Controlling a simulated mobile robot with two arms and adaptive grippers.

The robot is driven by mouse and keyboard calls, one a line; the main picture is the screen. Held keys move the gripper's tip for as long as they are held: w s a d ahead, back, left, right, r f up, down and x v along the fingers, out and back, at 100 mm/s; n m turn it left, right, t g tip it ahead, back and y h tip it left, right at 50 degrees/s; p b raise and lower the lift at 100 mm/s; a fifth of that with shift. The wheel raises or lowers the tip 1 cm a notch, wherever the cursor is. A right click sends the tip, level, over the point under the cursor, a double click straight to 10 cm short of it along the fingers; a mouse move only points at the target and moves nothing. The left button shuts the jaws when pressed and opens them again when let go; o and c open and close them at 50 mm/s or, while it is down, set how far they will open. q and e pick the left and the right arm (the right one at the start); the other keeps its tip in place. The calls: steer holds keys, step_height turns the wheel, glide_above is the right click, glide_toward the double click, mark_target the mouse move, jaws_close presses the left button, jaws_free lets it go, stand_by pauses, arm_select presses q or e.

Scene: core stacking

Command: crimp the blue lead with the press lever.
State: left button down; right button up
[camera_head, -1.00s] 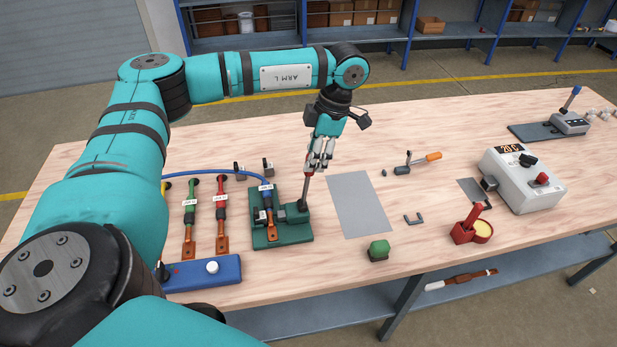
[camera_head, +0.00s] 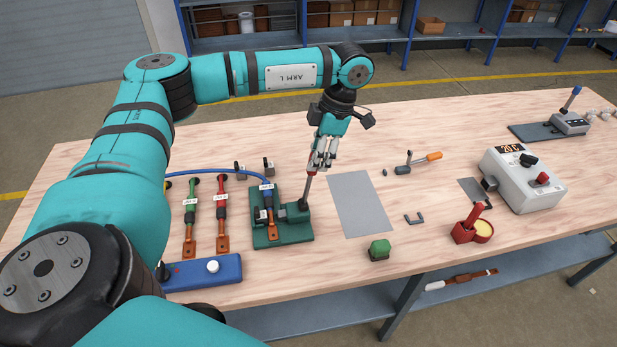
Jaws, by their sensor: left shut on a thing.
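The blue lead (camera_head: 262,186) curves in from the left, and its labelled end with a copper lug lies on the green press (camera_head: 292,237). The press lever (camera_head: 307,190) stands nearly upright from the block on the right side of the press. My left gripper (camera_head: 311,168) is shut on the top of the lever, above the press. Whether the press jaw touches the lug is too small to tell. My right gripper is not in view.
A green lead (camera_head: 190,215) and a red lead (camera_head: 222,212) lie left of the press. A blue box (camera_head: 205,272) stands in front of them. A grey mat (camera_head: 358,205) lies bare to the right. A green block (camera_head: 379,250) sits near the front edge.

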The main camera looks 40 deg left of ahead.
arm_select(q)
steer(key=shift+w+d+f+b, duration=0.25)
steer(key=shift+w+d+f, duration=0.05)
steer(key=shift+w+d, duration=0.4)
steer(key=shift+w+d+f+b, duration=0.25)
steer(key=shift+w+d, duration=0.35)
steer(key=shift+w, duration=0.2)
steer(key=shift+w+d+f+b, duration=0.5)
steer(key=shift+w+d+f, duration=0.15)
steer(key=shift+w, duration=0.15)
steer(key=shift+w+d+f+b, duration=0.45)
steer(key=shift+w+d+f, duration=0.1)
steer(key=shift+w+d, duration=0.15)
steer(key=shift+w+d+f+b, duration=0.45)
steer(key=shift+w+f+b, duration=0.15)
steer(key=shift+f, duration=0.2)
steer(key=shift+w+d+f+b, duration=0.45)
steer(key=shift+f+b, duration=0.2)
steer(key=shift+f, duration=0.15)
steer(key=c, duration=1)
jaws_free()
steer(key=shift+w, duration=0.1)
